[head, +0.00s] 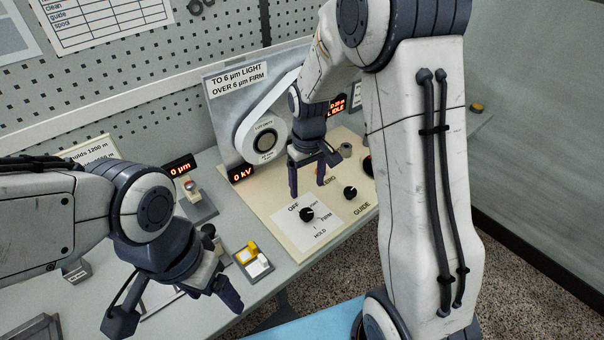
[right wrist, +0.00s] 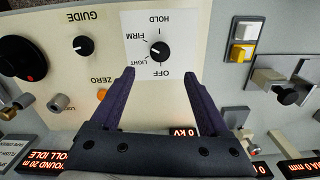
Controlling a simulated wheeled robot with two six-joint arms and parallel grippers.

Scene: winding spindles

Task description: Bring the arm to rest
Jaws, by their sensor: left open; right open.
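My right gripper (head: 307,182) is open and empty, pointing down over the control panel near the selector knob. In the right wrist view its two fingers (right wrist: 158,76) stand apart, with the black selector knob (right wrist: 159,51) seen beyond their tips. The knob (head: 307,214) sits on a white plate marked OFF, LIGHT, FIRM and HOLD; its exact setting is hard to read. My left gripper (head: 175,312) is open and empty, low at the left over the bench's front part. My right arm hides part of the panel.
An upright board (head: 222,108) carries a round disc (head: 262,138) with a pale band. A GUIDE knob (head: 350,192) and an orange ZERO button (right wrist: 101,95) are nearby. A yellow-and-white switch block (head: 253,260) sits by the panel. Red displays read 0 kV (head: 242,173) and 0 µm (head: 180,167).

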